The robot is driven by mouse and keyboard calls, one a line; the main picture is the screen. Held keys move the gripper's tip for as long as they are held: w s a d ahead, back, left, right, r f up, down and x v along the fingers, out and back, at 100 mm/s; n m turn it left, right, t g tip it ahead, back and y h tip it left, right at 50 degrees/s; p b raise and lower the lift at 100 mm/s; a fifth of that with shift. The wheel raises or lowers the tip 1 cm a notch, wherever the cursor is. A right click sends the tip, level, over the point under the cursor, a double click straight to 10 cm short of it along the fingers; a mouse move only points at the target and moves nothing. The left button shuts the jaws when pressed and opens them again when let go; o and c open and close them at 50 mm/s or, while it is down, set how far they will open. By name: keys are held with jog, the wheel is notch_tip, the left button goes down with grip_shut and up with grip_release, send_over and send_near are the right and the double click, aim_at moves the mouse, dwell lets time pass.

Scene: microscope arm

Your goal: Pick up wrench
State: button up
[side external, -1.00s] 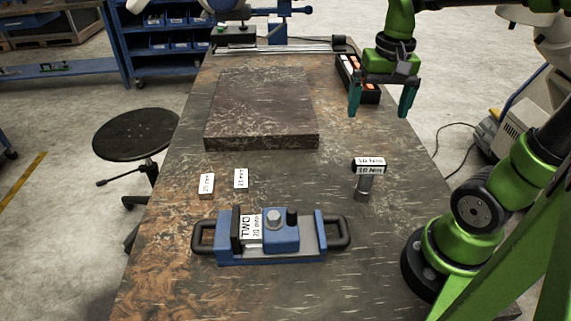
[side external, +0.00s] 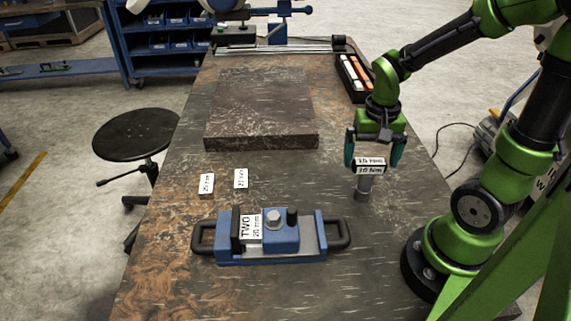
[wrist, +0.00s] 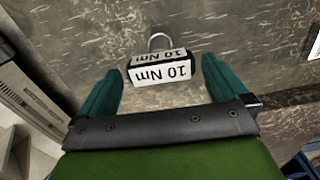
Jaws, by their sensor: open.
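The wrench (side external: 364,188) stands upright on the table at the right, a short grey metal tool with a black head carrying white "10 Nm" labels. In the wrist view its labelled head (wrist: 161,70) lies just ahead of the fingertips, roughly centred between them. My gripper (side external: 372,166) is open, pointing down, with its two teal fingers on either side of the wrench head in the side view. In the wrist view the open fingers (wrist: 159,78) show a gap to the head on both sides. I cannot tell the exact height of the fingertips against the head.
A blue vise (side external: 290,240) labelled "TWO 20 mm" sits at the front. Two small white labelled blocks (side external: 206,184) (side external: 241,178) lie at the left. A dark stone slab (side external: 262,141) lies behind. A black tray (side external: 372,88) with orange and white pieces stands at the back right.

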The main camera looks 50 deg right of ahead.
jog(key=shift+f, duration=1.95)
jog(key=c, duration=1.1)
jog(key=shift+r, duration=0.1)
jog(key=shift+r, duration=0.1)
notch_tip(320, 180, up, 9)
jog(key=shift+w+a+r, duration=0.1)
jog(key=shift+a, duration=0.05)
jog(key=w+a+r+n, duration=0.2)
jog(key=a+n, duration=0.2)
jog(key=a, duration=0.4)
jog(key=w+a+r+n, duration=0.2)
jog(key=a+n, duration=0.2)
jog(key=a, duration=0.4)
jog(key=w+a+r+n, duration=0.2)
jog(key=a+n, duration=0.2)
jog(key=a, duration=0.4)
jog(key=shift+w+r+n, duration=0.25)
jog(key=shift+r+n, duration=0.05)
jog(key=shift+n, duration=0.1)
